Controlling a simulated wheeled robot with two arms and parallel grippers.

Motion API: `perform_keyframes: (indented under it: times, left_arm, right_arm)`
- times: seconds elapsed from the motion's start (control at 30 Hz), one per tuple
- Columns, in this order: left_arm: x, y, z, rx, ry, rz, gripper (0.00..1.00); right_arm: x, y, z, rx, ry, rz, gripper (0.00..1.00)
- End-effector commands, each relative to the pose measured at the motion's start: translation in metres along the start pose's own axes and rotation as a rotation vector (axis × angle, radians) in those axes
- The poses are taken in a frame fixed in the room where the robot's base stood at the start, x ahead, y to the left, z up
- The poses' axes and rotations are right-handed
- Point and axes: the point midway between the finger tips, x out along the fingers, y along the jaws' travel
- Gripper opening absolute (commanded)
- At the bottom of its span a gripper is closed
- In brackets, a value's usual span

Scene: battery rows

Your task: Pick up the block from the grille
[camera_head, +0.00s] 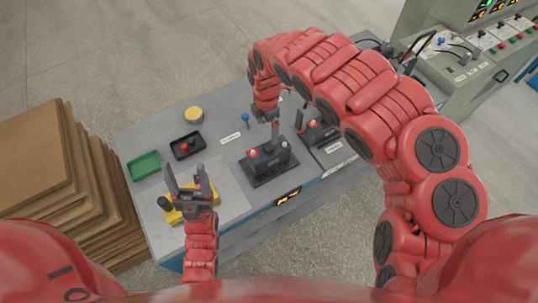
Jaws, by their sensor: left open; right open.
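A dark block (262,157) with a red round top piece and a grey one sits on a dark flat plate (276,179) at the middle of the bench. The plate may be the grille; its surface is too small to tell. My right gripper (275,138) points down over the block's back edge, open. I cannot tell whether it touches the block, and its fingers overlap in this view. My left gripper (185,180) is open and empty above a yellow piece (176,216) at the bench's left, and partly hides it.
A green tray (143,165), a black tray (187,147) with a red knob and a yellow disc (194,114) lie at the bench's left. A blue-topped stick (245,118) stands behind. Another dark device (321,132) is to the right. Stacked brown boards (35,160) stand left.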

Motion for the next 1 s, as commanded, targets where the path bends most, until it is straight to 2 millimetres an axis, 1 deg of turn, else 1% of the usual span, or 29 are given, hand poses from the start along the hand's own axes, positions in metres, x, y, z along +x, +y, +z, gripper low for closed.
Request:
perform_keyframes:
  times: [0.03,0.13,0.2,0.37,0.47,0.57,0.7,0.83,1.0]
  left_arm:
    - [-0.008,0.0,0.001,0.0,0.0,0.0,0.67]
    - [-0.021,0.001,0.004,0.0,0.0,0.0,0.67]
    - [-0.038,0.002,0.006,0.0,0.0,0.0,0.67]
    - [-0.067,0.003,0.011,0.0,0.0,0.0,0.67]
    - [-0.069,0.003,0.012,0.0,0.0,0.0,0.67]
    - [-0.059,0.003,0.01,0.0,0.0,0.0,0.67]
    - [-0.057,0.003,0.01,0.0,0.0,0.0,0.67]
    - [-0.056,0.003,0.009,0.0,0.0,0.0,0.67]
    - [-0.045,0.002,0.008,0.0,0.0,0.0,0.67]
  right_arm:
    - [0.009,-0.001,0.0,-0.001,0.0,-0.005,1.0]
    - [0.028,-0.001,-0.003,-0.002,0.003,-0.004,1.0]
    - [0.048,-0.001,-0.002,-0.002,0.003,-0.004,1.0]
    - [0.081,0.001,-0.002,-0.001,0.004,0.001,1.0]
    - [0.1,-0.001,-0.003,-0.001,0.006,-0.003,1.0]
    - [0.105,0.0,-0.002,-0.002,0.005,-0.001,1.0]
    - [0.116,0.001,-0.001,-0.001,0.004,0.002,1.0]
    - [0.12,0.001,-0.001,0.0,0.003,0.002,1.0]
    - [0.132,-0.001,0.002,0.001,0.005,0.0,1.0]
